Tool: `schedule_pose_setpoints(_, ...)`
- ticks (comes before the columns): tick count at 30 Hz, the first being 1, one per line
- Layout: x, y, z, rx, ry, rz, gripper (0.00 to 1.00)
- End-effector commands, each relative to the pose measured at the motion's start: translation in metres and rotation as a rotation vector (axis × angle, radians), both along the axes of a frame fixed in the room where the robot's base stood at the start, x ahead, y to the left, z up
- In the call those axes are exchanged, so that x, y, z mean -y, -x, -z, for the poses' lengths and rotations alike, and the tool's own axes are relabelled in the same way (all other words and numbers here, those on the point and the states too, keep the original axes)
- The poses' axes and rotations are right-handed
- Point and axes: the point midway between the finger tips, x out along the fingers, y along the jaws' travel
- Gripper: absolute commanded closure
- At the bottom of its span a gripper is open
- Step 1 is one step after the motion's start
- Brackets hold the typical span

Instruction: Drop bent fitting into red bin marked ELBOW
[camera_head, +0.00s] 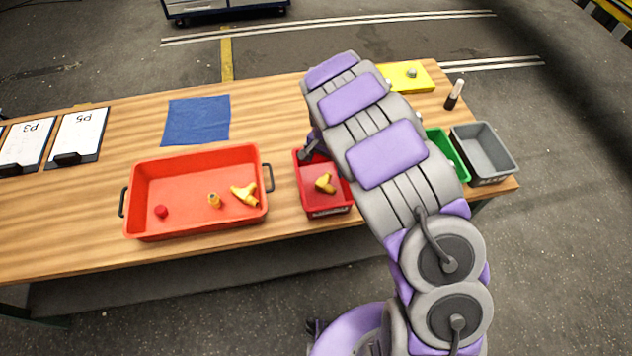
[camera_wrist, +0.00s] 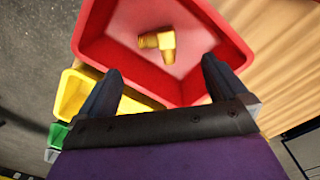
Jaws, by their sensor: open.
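A small red bin (camera_head: 329,211) stands on the wooden table, right of the large tray; a label on its front face is too small to read. A yellow bent fitting (camera_head: 325,183) lies inside it. In the wrist view the fitting (camera_wrist: 158,43) rests on the floor of the red bin (camera_wrist: 225,40), apart from the fingers. My gripper (camera_wrist: 160,85) is open and empty, with its fingers over the near side of the bin. In the head view my arm hides much of the gripper.
A large orange-red tray (camera_head: 195,232) holds a yellow branched fitting (camera_head: 245,194), a small yellow fitting (camera_head: 214,200) and a red cap (camera_head: 161,211). A green bin (camera_head: 446,154) and a grey bin (camera_head: 490,150) stand at the right. A blue cloth (camera_head: 195,120) lies behind the tray.

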Motion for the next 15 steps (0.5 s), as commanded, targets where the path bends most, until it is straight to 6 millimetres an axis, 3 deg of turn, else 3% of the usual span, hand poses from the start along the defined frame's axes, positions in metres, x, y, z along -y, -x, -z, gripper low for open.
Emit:
schedule_pose_setpoints(4, 0.004, 0.000, -0.006, 0.000, -0.004, 0.004, 0.00)
schedule_pose_setpoints(8, -0.006, -0.002, -0.021, 0.007, 0.002, 0.002, 0.00)
schedule_pose_setpoints(15, -0.026, -0.002, -0.071, 0.005, 0.018, -0.002, 0.00)
